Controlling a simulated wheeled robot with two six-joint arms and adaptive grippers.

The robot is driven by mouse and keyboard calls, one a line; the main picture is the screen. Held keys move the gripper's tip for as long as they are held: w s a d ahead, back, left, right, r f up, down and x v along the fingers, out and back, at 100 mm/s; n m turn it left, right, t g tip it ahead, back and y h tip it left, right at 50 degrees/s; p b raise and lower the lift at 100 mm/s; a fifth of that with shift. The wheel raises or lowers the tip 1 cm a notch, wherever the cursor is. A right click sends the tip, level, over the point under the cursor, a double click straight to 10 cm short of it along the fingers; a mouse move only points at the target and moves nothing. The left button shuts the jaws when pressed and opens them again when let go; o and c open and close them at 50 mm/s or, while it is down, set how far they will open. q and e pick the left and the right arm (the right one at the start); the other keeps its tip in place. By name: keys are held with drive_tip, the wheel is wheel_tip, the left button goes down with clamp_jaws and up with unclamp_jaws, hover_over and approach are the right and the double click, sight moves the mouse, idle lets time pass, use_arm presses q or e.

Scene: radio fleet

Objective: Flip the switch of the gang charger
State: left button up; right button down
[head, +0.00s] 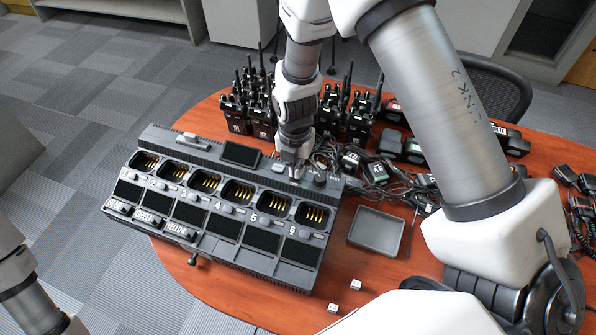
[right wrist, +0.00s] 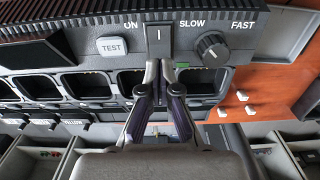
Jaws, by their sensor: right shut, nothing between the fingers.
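The gang charger (head: 215,158) is a long dark grey unit with numbered pockets in a row, standing on the red-brown table. My right gripper (head: 297,170) is over its rear control panel, towards the right end. In the right wrist view the switch (right wrist: 158,38) is a black rocker with a white line, beside the word ON. The fingertips of my right gripper (right wrist: 159,72) are shut and empty, right at the near end of the switch; I cannot tell whether they touch it. In the head view the gripper hides the switch. My left gripper is out of view.
A TEST button (right wrist: 112,46) and a SLOW–FAST knob (right wrist: 212,46) flank the switch. An empty grey tray (head: 377,232) and small white labelled blocks (head: 355,284) are on the table.

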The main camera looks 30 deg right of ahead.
drive_tip(key=shift+f+b, duration=0.6)
drive_tip(key=shift+f, duration=0.3)
idle(0.4)
wheel_tip(320, 180, up, 7)
drive_tip(key=p, duration=0.6)
drive_tip(key=shift+r, duration=0.1)
